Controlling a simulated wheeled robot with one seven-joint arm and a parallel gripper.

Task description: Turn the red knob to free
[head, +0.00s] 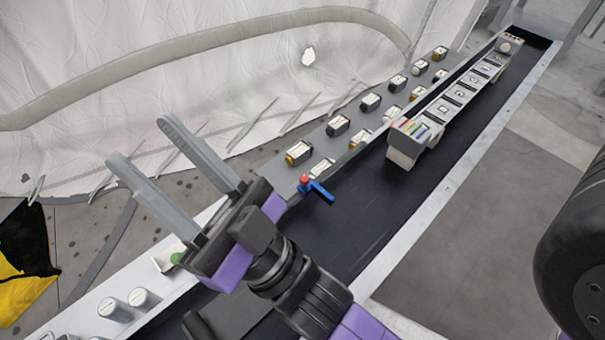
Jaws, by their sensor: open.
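A small red knob (304,180) with a blue handle (321,192) sits by the left edge of the dark channel, near the middle of the head view. My gripper (142,137) is open and empty, its two long grey fingers pointing up and left. It is to the left of the red knob and apart from it. The knob's markings are too small to read, so its setting cannot be told.
Several small labelled blocks (338,125) stand in rows on a grey panel behind the channel (365,210). A white device with coloured stripes (409,140) stands in the channel. White cylinders (114,309) stand at the lower left. White tent fabric (150,60) hangs behind.

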